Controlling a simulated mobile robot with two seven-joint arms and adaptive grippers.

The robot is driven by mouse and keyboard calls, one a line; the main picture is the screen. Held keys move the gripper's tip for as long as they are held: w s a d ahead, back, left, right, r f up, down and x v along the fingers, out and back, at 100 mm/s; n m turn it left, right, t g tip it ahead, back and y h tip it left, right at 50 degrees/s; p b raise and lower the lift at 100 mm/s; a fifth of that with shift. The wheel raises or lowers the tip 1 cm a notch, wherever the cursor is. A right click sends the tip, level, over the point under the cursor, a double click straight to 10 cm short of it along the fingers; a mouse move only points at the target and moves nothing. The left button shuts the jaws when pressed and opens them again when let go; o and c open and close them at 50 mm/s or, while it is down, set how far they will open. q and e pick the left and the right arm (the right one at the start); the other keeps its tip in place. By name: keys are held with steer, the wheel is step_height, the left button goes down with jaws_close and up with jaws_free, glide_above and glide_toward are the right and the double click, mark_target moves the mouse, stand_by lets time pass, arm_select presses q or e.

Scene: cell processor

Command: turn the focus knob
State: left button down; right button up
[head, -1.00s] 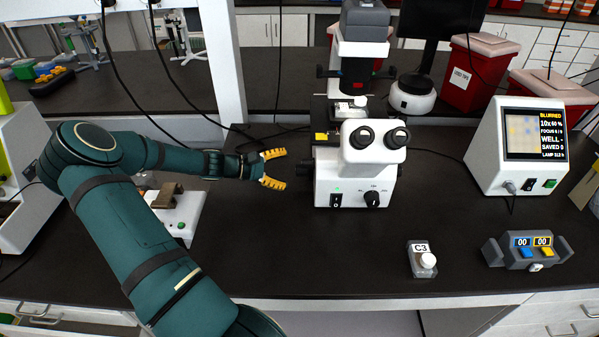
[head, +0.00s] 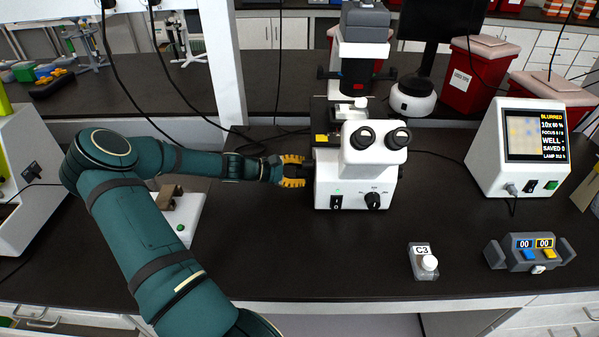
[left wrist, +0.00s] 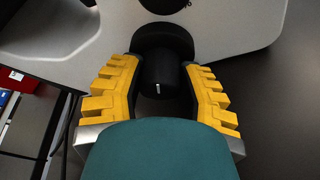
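The microscope (head: 350,150) stands upright on the dark bench. Its focus knob (left wrist: 162,76) is a black cylinder with a small white mark on its end, in front of a wider black disc on the microscope's side. My left gripper (head: 301,171) has reached the microscope's left side. In the head view the fingers largely hide the knob. The monitor (head: 522,140) reads BLURRED over a pale, hazy picture. My right gripper is not in view.
A flask labelled C3 (head: 423,262) stands at the front of the bench. A grey counter with blue and yellow buttons (head: 528,252) is at the right. A white device (head: 181,214) sits left, near my arm. Red bins (head: 474,75) stand behind.

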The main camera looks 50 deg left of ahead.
arm_select(q)
steer(key=shift+r+p, duration=0.15)
steer(key=shift+p, duration=0.35)
steer(key=n+g+h+p, duration=0.1)
steer(key=n+p, duration=0.1)
steer(key=p, duration=0.3)
steer(key=shift+r+n+g+p, duration=0.1)
steer(key=shift+n+g+p, duration=0.2)
steer(key=shift+n+p, duration=0.1)
steer(key=shift+f+n+g+h+p, duration=0.25)
steer(key=shift+n+g+h+p, duration=0.35)
steer(key=shift+n+p, duration=0.5)
steer(key=c, duration=0.6)
jaws_free()
steer(key=shift+o, duration=0.2)
steer(key=v, duration=1.2)
steer(key=shift+a, duration=0.1)
